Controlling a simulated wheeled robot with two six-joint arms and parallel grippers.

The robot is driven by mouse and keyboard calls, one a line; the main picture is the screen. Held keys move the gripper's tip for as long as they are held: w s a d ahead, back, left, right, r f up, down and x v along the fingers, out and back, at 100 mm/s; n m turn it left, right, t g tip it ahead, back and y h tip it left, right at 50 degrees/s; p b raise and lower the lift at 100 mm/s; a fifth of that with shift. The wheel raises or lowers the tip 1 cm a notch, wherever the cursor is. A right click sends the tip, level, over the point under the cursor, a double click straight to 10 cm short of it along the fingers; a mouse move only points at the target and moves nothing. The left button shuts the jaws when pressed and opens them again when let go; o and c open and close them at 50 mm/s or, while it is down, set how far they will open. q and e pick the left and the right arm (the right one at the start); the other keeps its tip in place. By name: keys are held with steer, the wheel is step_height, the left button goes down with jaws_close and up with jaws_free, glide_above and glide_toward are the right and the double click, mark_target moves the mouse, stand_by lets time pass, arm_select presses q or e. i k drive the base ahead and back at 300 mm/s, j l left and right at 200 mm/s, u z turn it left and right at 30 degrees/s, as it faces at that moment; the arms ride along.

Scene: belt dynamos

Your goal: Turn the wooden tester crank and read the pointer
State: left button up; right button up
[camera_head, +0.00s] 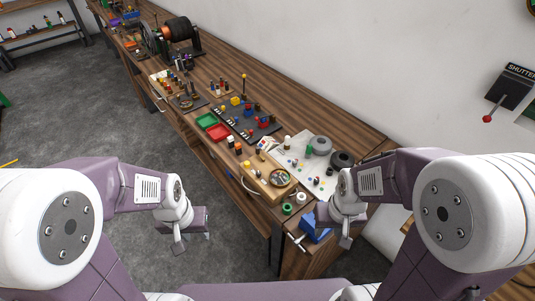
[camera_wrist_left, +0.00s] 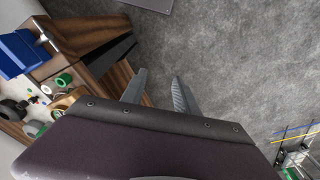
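A light wooden box with a round dial (camera_head: 280,177) on top lies near the front edge of the bench, and looks like the tester. A pale curved piece (camera_head: 249,188) is at its left side; I cannot tell whether this is the crank. The pointer is too small to read. My left gripper (camera_head: 192,243) hangs over the floor, left of the bench and apart from the box. Its two fingers stand apart and empty in the left wrist view (camera_wrist_left: 158,92). My right gripper (camera_head: 332,236) is over the bench's near end, beside a blue vise; its finger gap is unclear.
The blue vise (camera_head: 313,228) sits at the near end of the wooden bench (camera_head: 345,114). A white board (camera_head: 298,157) with spools lies behind the tester. Red and green trays (camera_head: 213,126) and a dark parts board are farther along.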

mark_target(257, 148)
steer(key=i+j+z, duration=0.1)
steer(key=z, duration=0.3)
steer(key=j+z, duration=0.15)
steer(key=z, duration=0.25)
steer(key=i+j+z, duration=0.1)
steer(key=z, duration=0.3)
steer(key=j+z, duration=0.25)
steer(key=z, duration=0.15)
